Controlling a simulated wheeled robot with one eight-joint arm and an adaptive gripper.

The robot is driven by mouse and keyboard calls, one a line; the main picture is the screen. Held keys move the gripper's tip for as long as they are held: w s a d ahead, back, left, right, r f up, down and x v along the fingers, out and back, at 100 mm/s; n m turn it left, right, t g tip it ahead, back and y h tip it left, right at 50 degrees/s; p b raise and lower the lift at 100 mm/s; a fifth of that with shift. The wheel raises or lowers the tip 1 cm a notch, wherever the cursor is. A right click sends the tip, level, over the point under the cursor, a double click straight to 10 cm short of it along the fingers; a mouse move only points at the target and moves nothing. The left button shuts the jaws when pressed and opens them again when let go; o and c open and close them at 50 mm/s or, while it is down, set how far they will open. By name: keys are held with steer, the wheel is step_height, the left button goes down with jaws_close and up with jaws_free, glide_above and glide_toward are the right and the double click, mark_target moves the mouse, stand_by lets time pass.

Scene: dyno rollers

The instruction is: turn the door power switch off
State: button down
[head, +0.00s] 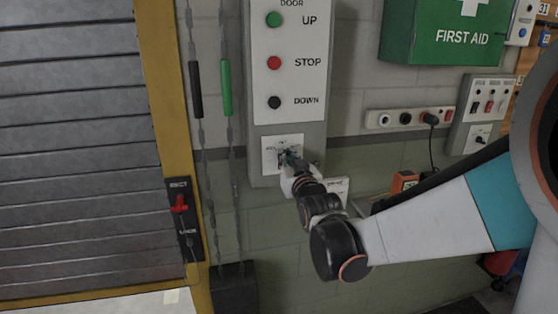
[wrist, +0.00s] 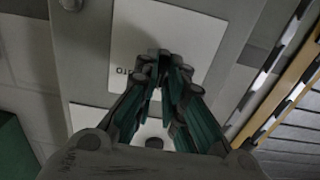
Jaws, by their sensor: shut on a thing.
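The door control box (head: 290,115) is grey, with a white panel of UP, STOP and DOWN buttons. Below them sits a white switch plate (head: 268,142), the door power switch as far as I can tell. The plate also shows in the wrist view (wrist: 190,30), with part of a dark label. My gripper (head: 288,157) is at this plate, and its teal-padded fingers (wrist: 161,60) are closed together at the tips on the switch handle. The fingers hide the handle, so I cannot tell its position.
A socket strip (head: 408,118), a small switch box (head: 482,108) and a first aid box (head: 440,38) are to the right.

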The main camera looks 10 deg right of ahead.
steer(key=c, duration=1.7)
jaws_free()
steer(key=s, duration=1.2)
steer(key=shift+s, duration=0.1)
steer(key=s+f+g, duration=0.3)
steer(key=s, duration=0.4)
steer(key=s+f+g, duration=0.4)
steer(key=s, duration=0.3)
steer(key=s+f+g, duration=0.4)
steer(key=s, duration=0.3)
steer(key=shift+d+f, duration=0.1)
steer(key=shift+f, duration=0.05)
